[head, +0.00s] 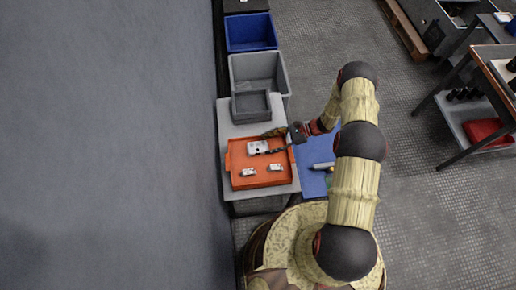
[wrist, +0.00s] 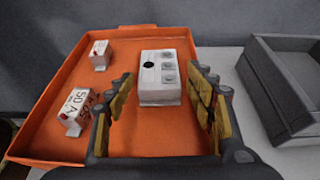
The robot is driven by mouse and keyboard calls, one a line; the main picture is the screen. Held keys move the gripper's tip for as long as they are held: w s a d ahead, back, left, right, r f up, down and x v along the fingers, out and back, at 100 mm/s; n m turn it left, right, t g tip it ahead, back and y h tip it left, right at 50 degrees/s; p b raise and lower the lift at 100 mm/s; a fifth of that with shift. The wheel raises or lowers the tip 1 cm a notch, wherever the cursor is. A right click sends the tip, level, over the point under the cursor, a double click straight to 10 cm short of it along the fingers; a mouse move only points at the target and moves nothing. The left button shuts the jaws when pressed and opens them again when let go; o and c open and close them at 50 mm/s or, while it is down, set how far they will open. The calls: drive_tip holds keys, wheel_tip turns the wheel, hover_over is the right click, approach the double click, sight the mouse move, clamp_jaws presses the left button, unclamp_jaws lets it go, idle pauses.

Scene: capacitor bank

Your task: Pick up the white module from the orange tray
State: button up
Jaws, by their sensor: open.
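The orange tray (head: 262,179) lies on a light grey table in the head view, and its floor shows in the wrist view (wrist: 62,70). The white module (wrist: 165,90), a block with a dark round spot and several grey knobs on top, sits in the tray; it also shows in the head view (head: 257,147). My gripper (wrist: 164,112) is open, its yellow-padded fingers on either side of the module's near end. Whether a pad touches it I cannot tell. In the head view my gripper (head: 268,142) reaches in from the right, over the tray's far right part.
Two smaller white labelled blocks, one nearer (wrist: 78,111) and one farther (wrist: 99,55), lie in the tray left of the module. A dark grey bin (wrist: 285,88) stands right of the tray. A blue mat (head: 313,172) with small items lies beside the table; a wall borders the left.

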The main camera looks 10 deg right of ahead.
sight(260, 147)
drive_tip(key=x, duration=0.4)
drive_tip(key=shift+s+a+b, duration=0.1)
drive_tip(key=shift+a+b, duration=0.1)
drive_tip(key=shift+b, duration=0.15)
drive_tip(key=shift+c, duration=1.1)
drive_tip(key=c, duration=1)
